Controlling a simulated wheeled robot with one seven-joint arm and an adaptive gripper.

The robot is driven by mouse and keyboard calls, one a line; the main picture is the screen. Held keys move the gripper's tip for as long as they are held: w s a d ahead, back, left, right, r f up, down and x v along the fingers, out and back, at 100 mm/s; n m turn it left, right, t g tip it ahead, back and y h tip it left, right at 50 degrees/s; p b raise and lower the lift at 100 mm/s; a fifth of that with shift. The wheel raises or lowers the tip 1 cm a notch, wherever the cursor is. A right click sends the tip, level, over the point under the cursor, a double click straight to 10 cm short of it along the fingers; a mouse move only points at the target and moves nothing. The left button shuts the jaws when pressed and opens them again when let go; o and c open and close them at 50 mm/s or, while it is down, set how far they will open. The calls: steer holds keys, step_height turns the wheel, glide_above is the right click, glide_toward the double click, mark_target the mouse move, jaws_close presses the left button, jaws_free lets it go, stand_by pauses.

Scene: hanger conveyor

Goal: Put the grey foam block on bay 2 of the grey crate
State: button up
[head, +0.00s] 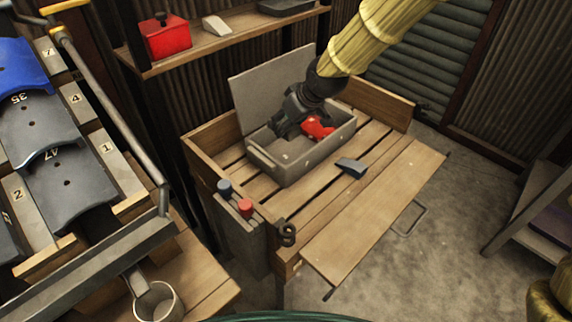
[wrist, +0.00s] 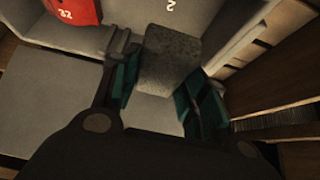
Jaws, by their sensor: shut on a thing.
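The grey crate (head: 318,150) stands on a slatted wooden bench with its lid (head: 262,92) raised behind it. My gripper (head: 284,130) is over the left part of the crate, its fingers reaching in. In the wrist view my gripper (wrist: 166,82) is shut on the grey foam block (wrist: 168,58), a speckled dark block between the green pads. A white "2" (wrist: 170,5) marks the light grey crate surface just beyond the block. Whether the block touches the crate floor I cannot tell. In the head view the block is hidden by my gripper.
A red piece (head: 318,127) lies in the crate beside my gripper; it shows "32" in the wrist view (wrist: 72,10). A blue-grey piece (head: 351,166) lies on the bench (head: 375,195). A shelf (head: 235,35) is behind; a rack of numbered plates (head: 70,170) is at left.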

steer(key=shift+w+d+f, duration=0.1)
steer(key=shift+w, duration=0.1)
steer(key=shift+f+b, duration=0.15)
steer(key=shift+b, duration=0.2)
step_height(320, 180, down, 10)
steer(key=shift+r+b, duration=0.15)
steer(key=shift+b, duration=0.9)
steer(key=shift+r, duration=0.1)
steer(key=o, duration=0.7)
steer(key=p+v, duration=0.2)
steer(key=v, duration=1)
